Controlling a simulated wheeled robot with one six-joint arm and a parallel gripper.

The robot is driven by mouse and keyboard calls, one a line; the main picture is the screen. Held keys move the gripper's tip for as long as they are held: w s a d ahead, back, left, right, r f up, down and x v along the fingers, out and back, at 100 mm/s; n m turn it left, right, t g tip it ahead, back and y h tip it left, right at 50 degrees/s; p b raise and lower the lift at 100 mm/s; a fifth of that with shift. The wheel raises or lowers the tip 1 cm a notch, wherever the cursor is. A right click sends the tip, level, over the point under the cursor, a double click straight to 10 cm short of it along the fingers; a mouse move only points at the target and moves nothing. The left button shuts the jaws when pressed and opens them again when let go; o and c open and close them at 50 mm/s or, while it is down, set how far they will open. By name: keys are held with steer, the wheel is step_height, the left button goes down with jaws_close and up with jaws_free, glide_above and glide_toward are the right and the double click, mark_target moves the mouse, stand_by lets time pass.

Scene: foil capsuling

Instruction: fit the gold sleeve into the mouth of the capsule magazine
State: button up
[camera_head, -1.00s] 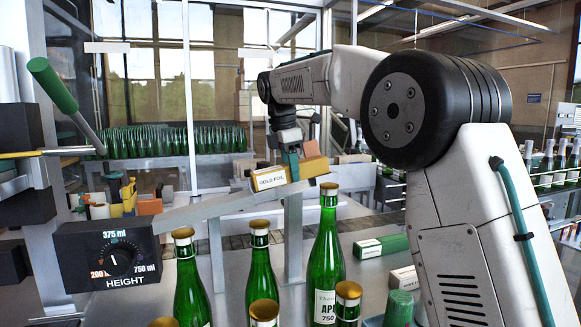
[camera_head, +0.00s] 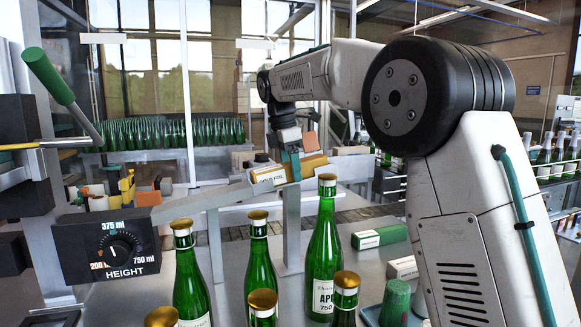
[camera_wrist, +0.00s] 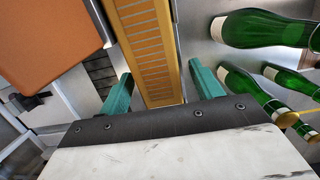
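The gold sleeve (camera_head: 313,161) with a white label reading gold foil lies slanted at the upper end of a grey sloping metal chute (camera_head: 205,200), which looks like the capsule magazine. The chute's edge cuts across the lower part of the label; how far the sleeve sits inside the mouth is hidden. My gripper (camera_head: 292,165) points down over the sleeve. In the wrist view, the ribbed sleeve (camera_wrist: 150,50) runs between the teal fingers of my gripper (camera_wrist: 161,68). A narrow gap shows on both sides, so the fingers look open around it, not pressed on it.
Green gold-capped bottles (camera_head: 325,250) stand close in front of the chute. A height dial box (camera_head: 105,247) and green-handled lever (camera_head: 50,75) are at left. Green-and-white cartons (camera_head: 380,237) lie on the bench at right. Many bottles (camera_head: 170,134) fill the background.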

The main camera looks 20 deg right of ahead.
mark_target(286, 164)
steer(key=r, duration=0.2)
steer(key=a+r, duration=0.1)
steer(key=r, duration=0.4)
steer(key=shift+a+r, duration=0.2)
steer(key=shift+r, duration=0.15)
